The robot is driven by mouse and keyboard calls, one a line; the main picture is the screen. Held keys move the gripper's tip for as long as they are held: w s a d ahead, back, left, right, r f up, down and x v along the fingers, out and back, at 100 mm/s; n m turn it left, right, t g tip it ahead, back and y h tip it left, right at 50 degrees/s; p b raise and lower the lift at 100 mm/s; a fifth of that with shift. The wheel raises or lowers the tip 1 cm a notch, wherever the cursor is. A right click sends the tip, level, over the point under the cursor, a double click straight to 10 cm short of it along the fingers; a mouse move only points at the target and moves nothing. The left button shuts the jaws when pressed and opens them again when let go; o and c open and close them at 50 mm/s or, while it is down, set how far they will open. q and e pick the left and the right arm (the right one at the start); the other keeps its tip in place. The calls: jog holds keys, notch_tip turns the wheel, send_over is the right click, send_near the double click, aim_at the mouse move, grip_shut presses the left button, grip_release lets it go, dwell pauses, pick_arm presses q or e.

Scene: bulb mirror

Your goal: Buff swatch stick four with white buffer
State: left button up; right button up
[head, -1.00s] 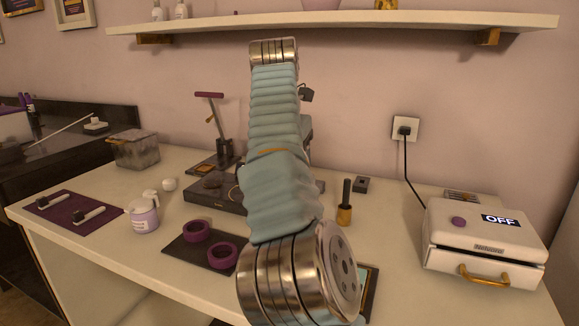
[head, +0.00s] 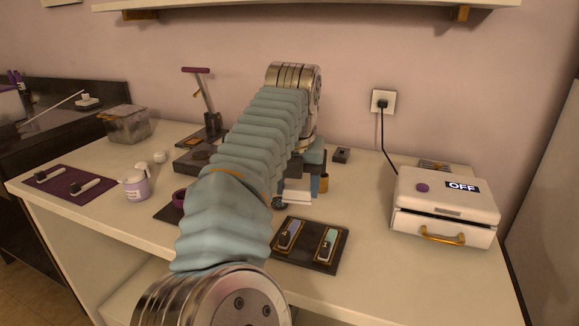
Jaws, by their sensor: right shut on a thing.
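My right gripper (head: 303,178) is mostly hidden behind my own arm, above the middle of the table. It is shut on a white block (head: 297,192), which looks like the white buffer. The block hangs just behind a dark tray (head: 305,262). Two swatch sticks lie in the tray, a left one with a bluish face (head: 290,233) and a right one with a greenish face (head: 327,245). I cannot read any number on them. The block appears apart from both sticks. My left gripper is not in view.
A white box with an OFF display (head: 445,207) stands at the right. A purple mat (head: 68,181) with two white-and-dark items and a lidded jar (head: 136,186) are at the left. The table front right is clear.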

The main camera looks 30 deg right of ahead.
aim_at(296, 200)
jog(key=shift+f, duration=2.4)
jog(key=shift+f, duration=0.4)
jog(key=shift+s+a, duration=1.25)
jog(key=shift+a, duration=0.25)
jog(key=shift+w+d, duration=1.35)
jog(key=shift+d, duration=0.25)
jog(key=shift+s+a, duration=1.35)
jog(key=shift+a, duration=0.3)
jog(key=shift+w+d, duration=1.35)
jog(key=shift+d, duration=0.25)
